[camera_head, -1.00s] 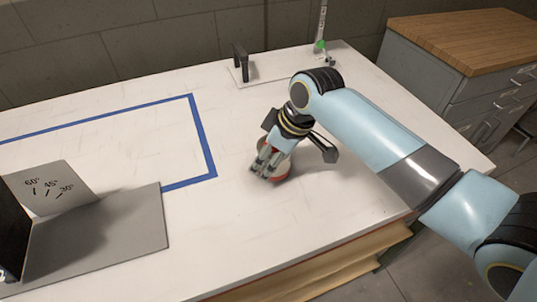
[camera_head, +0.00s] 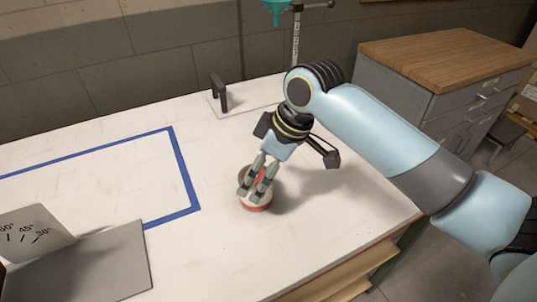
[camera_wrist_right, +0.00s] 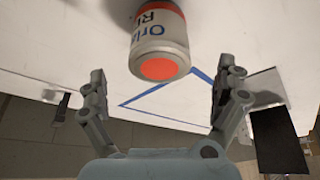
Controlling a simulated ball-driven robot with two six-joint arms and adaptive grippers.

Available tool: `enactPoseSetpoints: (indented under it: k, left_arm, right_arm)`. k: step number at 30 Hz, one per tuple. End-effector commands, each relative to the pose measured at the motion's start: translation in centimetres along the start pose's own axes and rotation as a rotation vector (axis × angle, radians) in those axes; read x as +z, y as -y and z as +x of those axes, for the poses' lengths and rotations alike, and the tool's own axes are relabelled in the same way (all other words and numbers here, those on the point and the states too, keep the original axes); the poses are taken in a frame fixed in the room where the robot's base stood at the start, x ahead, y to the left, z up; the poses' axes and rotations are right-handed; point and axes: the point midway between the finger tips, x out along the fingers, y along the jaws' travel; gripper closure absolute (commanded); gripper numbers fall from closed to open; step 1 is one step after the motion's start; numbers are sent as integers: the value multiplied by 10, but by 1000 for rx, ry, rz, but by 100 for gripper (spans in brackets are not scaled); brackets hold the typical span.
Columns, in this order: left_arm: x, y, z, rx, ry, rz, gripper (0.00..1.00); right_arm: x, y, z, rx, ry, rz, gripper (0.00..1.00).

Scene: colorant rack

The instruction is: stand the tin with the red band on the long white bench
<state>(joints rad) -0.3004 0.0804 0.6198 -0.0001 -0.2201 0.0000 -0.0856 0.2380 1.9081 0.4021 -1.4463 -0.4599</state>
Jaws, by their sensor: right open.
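The tin (camera_head: 256,206) stands upright on the long white bench (camera_head: 330,215), to the right of the blue tape outline. A red band shows low on its side in the head view, and part of its red top shows between the fingers. In the right wrist view the tin (camera_wrist_right: 160,45) shows its round red end and lettering on its pale side. My right gripper (camera_head: 256,190) is just above the tin and overlaps it in the head view. Its fingers (camera_wrist_right: 161,72) are wide apart in the wrist view, with a gap on both sides of the tin. My left gripper is not in view.
Blue tape (camera_head: 186,185) marks a rectangle on the bench. A grey angle board (camera_head: 95,270) stands at the front left. A black-handled plate (camera_head: 225,105) and a stand with a green funnel (camera_head: 277,8) are at the back. A wood-topped cabinet (camera_head: 440,60) is beyond.

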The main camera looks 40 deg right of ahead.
Motion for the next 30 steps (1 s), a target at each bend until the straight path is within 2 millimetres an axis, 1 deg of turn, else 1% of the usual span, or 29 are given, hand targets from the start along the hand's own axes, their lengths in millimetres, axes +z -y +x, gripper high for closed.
enactPoseSetpoints:
  k: [1, 3, 6, 9, 13, 30]
  left_arm:
    - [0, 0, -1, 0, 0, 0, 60]
    - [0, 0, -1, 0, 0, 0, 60]
    - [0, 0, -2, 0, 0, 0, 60]
    - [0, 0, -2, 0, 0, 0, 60]
    - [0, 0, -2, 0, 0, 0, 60]
    - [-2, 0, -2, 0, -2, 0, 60]
  right_arm:
    - [0, -2, -12, 5, 0, -5, 0]
    - [0, 0, -24, 3, 0, -4, 0]
    - [0, -1, -38, 2, 1, -2, 0]
    - [0, 0, -46, 1, 1, -1, 0]
    - [0, 0, -49, 0, 1, 0, 0]
    - [0, 0, -48, 0, 0, 0, 0]
